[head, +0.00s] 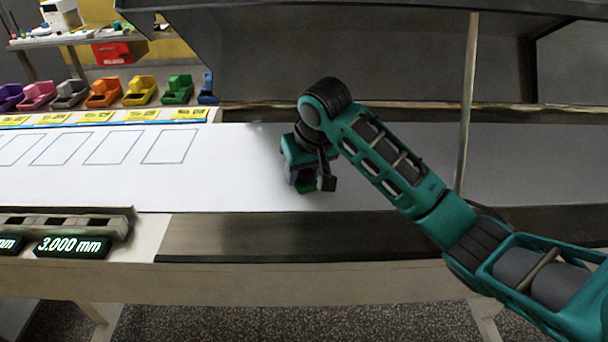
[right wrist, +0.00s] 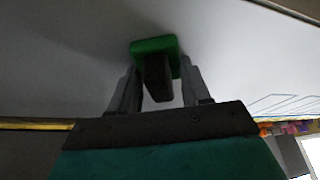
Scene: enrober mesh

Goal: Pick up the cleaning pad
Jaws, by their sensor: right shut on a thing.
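The cleaning pad (right wrist: 153,45) shows in the right wrist view as a green block with a dark handle-like part. My right gripper (right wrist: 158,85) is shut on it, with a grey finger on either side of the dark part. In the head view the green pad (head: 306,187) shows below my right gripper (head: 312,180), close to the white belt surface. The gripper hides part of it, and I cannot tell whether the pad touches the surface. My left gripper is not in view.
The white surface (head: 230,175) has several drawn rectangles on its left and is clear around the gripper. A thin upright post (head: 468,100) stands to the right, near my arm. Coloured bins (head: 104,92) line the back left. A display (head: 72,246) reads 3.000 mm.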

